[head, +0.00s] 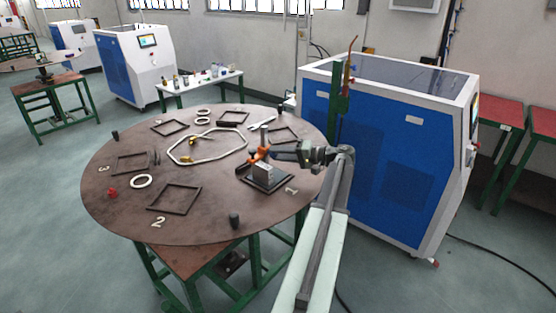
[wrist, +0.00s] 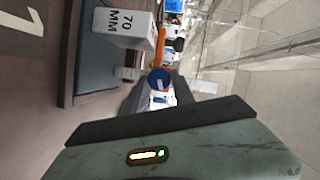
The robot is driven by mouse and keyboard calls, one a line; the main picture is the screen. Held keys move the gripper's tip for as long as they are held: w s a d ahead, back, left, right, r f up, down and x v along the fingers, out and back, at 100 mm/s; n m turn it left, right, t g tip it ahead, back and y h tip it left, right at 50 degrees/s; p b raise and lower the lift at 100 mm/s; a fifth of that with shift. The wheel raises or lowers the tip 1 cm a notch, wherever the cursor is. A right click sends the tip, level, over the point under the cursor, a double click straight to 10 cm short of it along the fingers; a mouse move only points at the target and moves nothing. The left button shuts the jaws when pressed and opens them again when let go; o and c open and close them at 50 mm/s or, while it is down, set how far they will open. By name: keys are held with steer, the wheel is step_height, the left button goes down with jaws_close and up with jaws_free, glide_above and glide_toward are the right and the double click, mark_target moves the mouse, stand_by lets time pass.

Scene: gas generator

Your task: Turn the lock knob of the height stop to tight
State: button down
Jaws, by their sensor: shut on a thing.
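The height stop stands on a dark square base plate (head: 277,183) at station 1 of the round table. It has a grey upright post (head: 264,134) and an orange arm (head: 259,154). A grey block (head: 263,173) sits on the plate below; in the wrist view this block (wrist: 122,24) reads "70 MM". A round blue knob with a white line, the lock knob (wrist: 158,75), shows between my fingertips in the wrist view. My gripper (head: 275,155) reaches in from the right and is shut on the knob; its fingers (wrist: 158,88) partly hide it. In the head view the knob is too small to make out.
The round table (head: 215,222) carries square frames (head: 174,197), a bent tube loop (head: 207,150), pale rings (head: 141,181) and a dark cylinder (head: 234,220). A blue and white machine cabinet (head: 385,150) stands close behind my arm on the right.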

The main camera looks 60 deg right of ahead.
steer(key=shift+f+m+t+b, duration=0.35)
steer(key=shift+m+t+b, duration=0.15)
steer(key=shift+m+b, duration=0.55)
steer(key=shift+r+m+t+y+b, duration=0.1)
steer(key=shift+m+t+y+b, duration=0.25)
steer(key=shift+m+b, duration=0.55)
steer(key=shift+m, duration=0.35)
steer(key=c, duration=1.1)
jaws_free()
steer(key=shift+d, duration=0.1)
steer(key=s, duration=0.2)
steer(key=s+d, duration=0.1)
steer(key=s, duration=0.4)
steer(key=shift+s+d, duration=0.15)
steer(key=shift+s, duration=0.15)
